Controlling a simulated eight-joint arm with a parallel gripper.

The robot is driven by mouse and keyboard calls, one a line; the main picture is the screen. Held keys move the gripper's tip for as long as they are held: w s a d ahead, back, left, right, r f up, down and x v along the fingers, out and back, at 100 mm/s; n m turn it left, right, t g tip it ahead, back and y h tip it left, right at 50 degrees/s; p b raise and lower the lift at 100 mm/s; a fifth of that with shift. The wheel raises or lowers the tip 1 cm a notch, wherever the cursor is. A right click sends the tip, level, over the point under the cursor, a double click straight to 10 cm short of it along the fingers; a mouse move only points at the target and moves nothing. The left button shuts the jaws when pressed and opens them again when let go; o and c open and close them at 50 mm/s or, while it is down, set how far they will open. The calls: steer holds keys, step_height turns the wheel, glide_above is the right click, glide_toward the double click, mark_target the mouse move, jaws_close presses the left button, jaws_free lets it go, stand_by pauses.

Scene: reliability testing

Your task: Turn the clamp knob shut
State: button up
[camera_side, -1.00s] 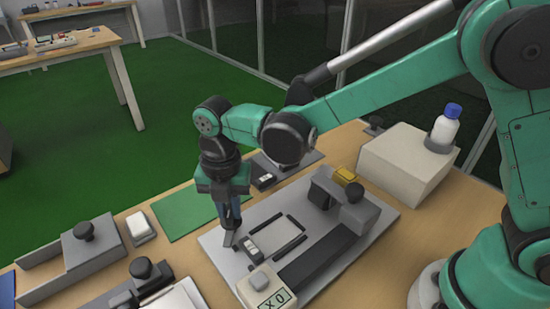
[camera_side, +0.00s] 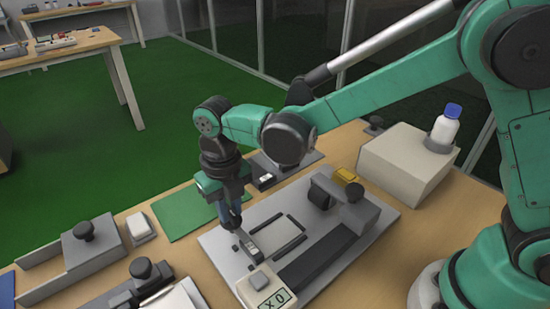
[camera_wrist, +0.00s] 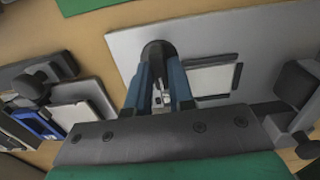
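My gripper (camera_side: 233,224) points down at the left edge of the light grey fixture plate (camera_side: 222,248). In the wrist view its two blue fingers (camera_wrist: 162,68) close on either side of the dark clamp knob (camera_wrist: 158,48). The fingers hide part of the knob. In the side view a short grey clamp arm (camera_side: 246,241) reaches from under the fingertips over the plate, towards a small black-and-white part (camera_side: 253,253) beside the framed pale panel (camera_side: 274,237).
The plate also carries a pale box with an "X 0" display (camera_side: 266,291), a dark rail (camera_side: 310,262) and a grey block with a black knob (camera_side: 352,194). Other black-knobbed fixtures (camera_side: 84,230) stand left. A white block with a bottle (camera_side: 446,128) stands right.

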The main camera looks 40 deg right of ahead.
mark_target(230, 210)
steer(key=shift+o, duration=1.2)
steer(key=shift+r, duration=2.25)
